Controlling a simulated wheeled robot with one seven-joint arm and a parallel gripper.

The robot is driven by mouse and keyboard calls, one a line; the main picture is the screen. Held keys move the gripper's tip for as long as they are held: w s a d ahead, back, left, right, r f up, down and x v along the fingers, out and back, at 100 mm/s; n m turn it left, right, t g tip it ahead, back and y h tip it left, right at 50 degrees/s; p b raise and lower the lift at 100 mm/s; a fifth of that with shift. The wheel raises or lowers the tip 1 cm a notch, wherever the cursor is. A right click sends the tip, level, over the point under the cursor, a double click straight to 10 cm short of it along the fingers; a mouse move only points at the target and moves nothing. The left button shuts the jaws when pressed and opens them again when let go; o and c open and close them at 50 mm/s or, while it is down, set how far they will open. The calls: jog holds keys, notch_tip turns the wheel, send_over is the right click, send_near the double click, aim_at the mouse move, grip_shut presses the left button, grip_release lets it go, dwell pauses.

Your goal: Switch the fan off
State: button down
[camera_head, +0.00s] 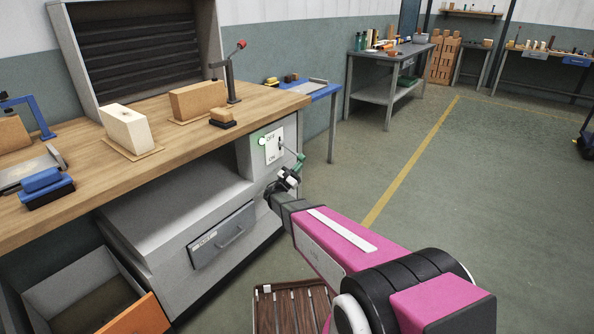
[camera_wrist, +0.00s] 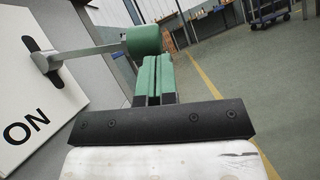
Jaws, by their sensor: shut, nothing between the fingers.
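The switch plate (camera_head: 273,146) is white, marked OFF at the top and ON at the bottom, on the grey cabinet's end under the bench top. A metal lever with a green knob (camera_head: 300,158) sticks out from the plate's slot; the knob also shows in the wrist view (camera_wrist: 143,40). My gripper (camera_head: 296,168) is shut and empty, its green fingers (camera_wrist: 151,62) side by side right at the knob. Whether they touch the knob is unclear. The fan itself is not clearly identifiable.
The wooden bench top (camera_head: 180,147) overhangs the cabinet, with several blocks on it. A grey drawer (camera_head: 222,236) is below. A brown slatted crate (camera_head: 290,305) stands on the floor near my arm. The floor to the right (camera_head: 470,190) is open.

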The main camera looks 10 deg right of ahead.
aim_at(302, 155)
jog(key=r+n+t, duration=0.1)
jog(key=r, duration=0.1)
jog(key=s+d+r+n+y, duration=0.1)
jog(key=r+n, duration=0.1)
jog(key=r+n+t+y, duration=0.1)
jog(key=r, duration=0.2)
jog(key=shift+s+d+n+t, duration=0.15)
jog(key=shift+s+n+t, duration=0.05)
jog(key=shift+n+t, duration=0.1)
jog(key=shift+w+r, duration=0.2)
jog(key=shift+r, duration=1.4)
jog(key=shift+a+r, duration=0.2)
